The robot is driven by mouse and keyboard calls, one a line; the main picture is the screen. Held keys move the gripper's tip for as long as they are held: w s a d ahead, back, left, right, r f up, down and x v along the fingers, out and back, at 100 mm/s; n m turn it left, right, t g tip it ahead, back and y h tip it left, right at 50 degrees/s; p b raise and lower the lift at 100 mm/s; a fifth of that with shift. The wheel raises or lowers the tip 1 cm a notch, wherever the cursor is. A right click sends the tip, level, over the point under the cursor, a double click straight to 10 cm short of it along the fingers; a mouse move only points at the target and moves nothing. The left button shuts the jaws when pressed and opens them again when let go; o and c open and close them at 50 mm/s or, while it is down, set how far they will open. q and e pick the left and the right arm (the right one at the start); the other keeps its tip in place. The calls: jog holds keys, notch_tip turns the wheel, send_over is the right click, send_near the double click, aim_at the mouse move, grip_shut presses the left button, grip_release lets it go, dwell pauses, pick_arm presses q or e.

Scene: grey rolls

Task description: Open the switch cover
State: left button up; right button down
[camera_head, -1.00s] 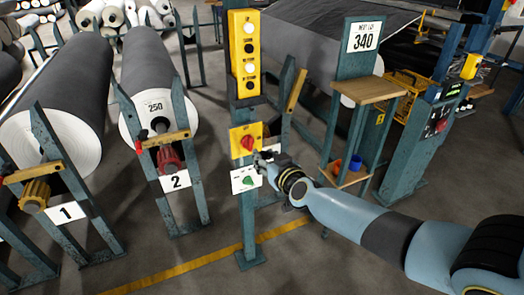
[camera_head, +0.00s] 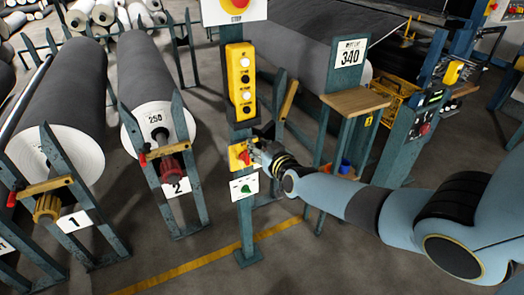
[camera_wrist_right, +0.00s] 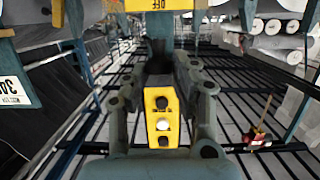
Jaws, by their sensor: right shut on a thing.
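A yellow switch panel (camera_head: 237,164) with a red knob (camera_head: 244,157) is on a blue-green post. Its "OFF" marking shows on yellow at the top edge of the right wrist view (camera_wrist_right: 160,5). My right gripper (camera_head: 258,151) is at the panel's right side, beside the red knob. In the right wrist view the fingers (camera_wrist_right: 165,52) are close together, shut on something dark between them. The fingers hide most of that thing, and I cannot make out the cover's outline. My left gripper is in neither view.
A white panel with a green knob (camera_head: 245,187) is below. A yellow button box (camera_head: 240,84) is above on the same post. A wooden shelf stand (camera_head: 355,102) is to the right, and large grey rolls (camera_head: 155,85) stand left. A yellow floor line (camera_head: 205,260) runs below.

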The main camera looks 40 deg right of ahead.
jog(key=shift+w+d+r+p, duration=0.1)
jog(key=shift+w+r+p, duration=0.2)
jog(key=shift+w+r, duration=0.15)
jog(key=c, duration=1.5)
grip_release()
jog(key=shift+c, duration=0.2)
jog(key=o, duration=0.5)
jog(key=shift+f, duration=0.2)
jog(key=shift+c, duration=0.2)
jog(key=shift+s, duration=0.1)
jog(key=v, duration=1.2)
jog(key=shift+c, duration=0.4)
